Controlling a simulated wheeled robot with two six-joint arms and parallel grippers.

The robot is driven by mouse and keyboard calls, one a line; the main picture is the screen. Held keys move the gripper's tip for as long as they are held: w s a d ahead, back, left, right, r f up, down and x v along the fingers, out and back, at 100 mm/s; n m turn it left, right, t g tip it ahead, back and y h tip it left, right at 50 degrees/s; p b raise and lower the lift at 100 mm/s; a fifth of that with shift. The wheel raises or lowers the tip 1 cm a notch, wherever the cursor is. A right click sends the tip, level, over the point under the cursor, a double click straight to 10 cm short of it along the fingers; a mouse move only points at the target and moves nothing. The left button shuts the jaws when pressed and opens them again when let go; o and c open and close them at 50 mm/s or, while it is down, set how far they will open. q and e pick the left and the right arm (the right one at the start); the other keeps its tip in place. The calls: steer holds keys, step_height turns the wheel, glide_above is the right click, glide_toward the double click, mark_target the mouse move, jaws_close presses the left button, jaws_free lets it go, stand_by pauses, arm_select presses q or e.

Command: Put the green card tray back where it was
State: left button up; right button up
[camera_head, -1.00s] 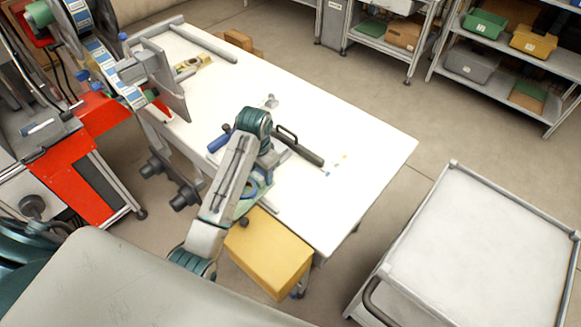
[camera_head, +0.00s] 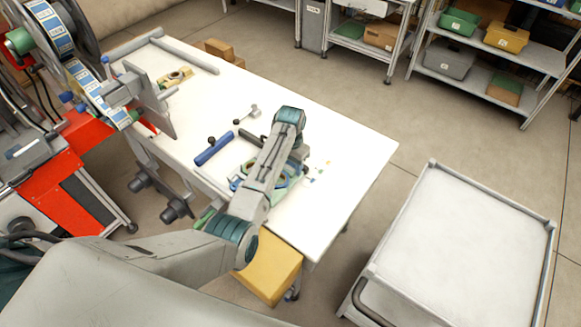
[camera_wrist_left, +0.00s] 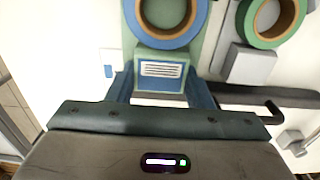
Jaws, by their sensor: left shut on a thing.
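The green card tray (camera_wrist_left: 207,40) is pale green and carries a blue tape roll (camera_wrist_left: 165,22). In the left wrist view its near end, a block with a lined label (camera_wrist_left: 161,70), lies between the blue fingers of my left gripper (camera_wrist_left: 160,88), which is shut on it. In the head view my left arm covers most of the gripper (camera_head: 288,158) and the tray; part of the tray (camera_head: 292,182) shows at the table's front right part. I cannot tell whether it touches the table. My right gripper is not in view.
On the white table (camera_head: 345,150) lie a blue bar (camera_head: 213,148) and a yellow-green part (camera_head: 174,77). A green tape roll (camera_wrist_left: 272,22) is close to the tray. A yellow box (camera_head: 270,268) stands at the table's front; a grey cart (camera_head: 470,240) is to the right.

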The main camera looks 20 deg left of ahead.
arm_select(q)
steer(key=shift+f, duration=1.3)
steer(key=o, duration=1.1)
step_height(320, 180, up, 12)
steer(key=shift+r+b, duration=0.15)
steer(key=shift+b, duration=0.7)
steer(key=shift+s, duration=0.1)
